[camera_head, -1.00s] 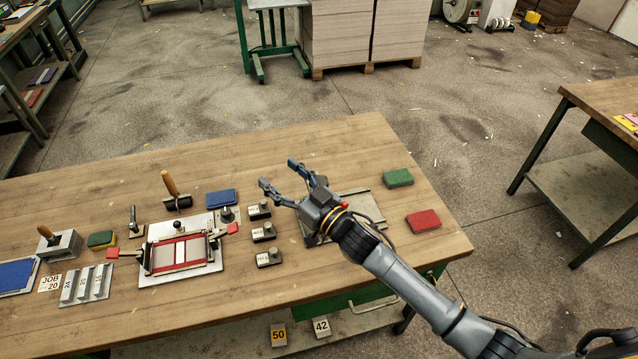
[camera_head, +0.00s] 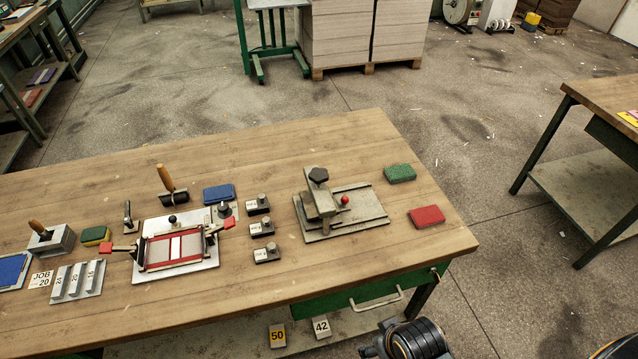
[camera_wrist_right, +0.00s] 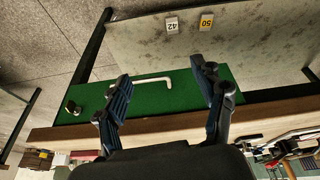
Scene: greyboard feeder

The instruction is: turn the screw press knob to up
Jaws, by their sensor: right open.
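The screw press (camera_head: 322,200) stands on the right part of the wooden bench, a grey frame on a flat base plate. Its dark lobed knob (camera_head: 318,175) sits on top, and a red ball (camera_head: 345,200) shows at its side. My right gripper (camera_wrist_right: 165,90) is open and empty in the right wrist view, its two fingers apart in front of the bench's green drawer (camera_wrist_right: 150,95). In the head view only part of my right arm shows at the bottom edge, away from the press. My left gripper is in neither current view.
A green block (camera_head: 399,173) and a red block (camera_head: 426,217) lie right of the press. Small knobbed weights (camera_head: 262,229) and a red-framed fixture (camera_head: 178,250) lie left of it. The drawer has a pale handle (camera_head: 376,301). Floor lies right of the bench.

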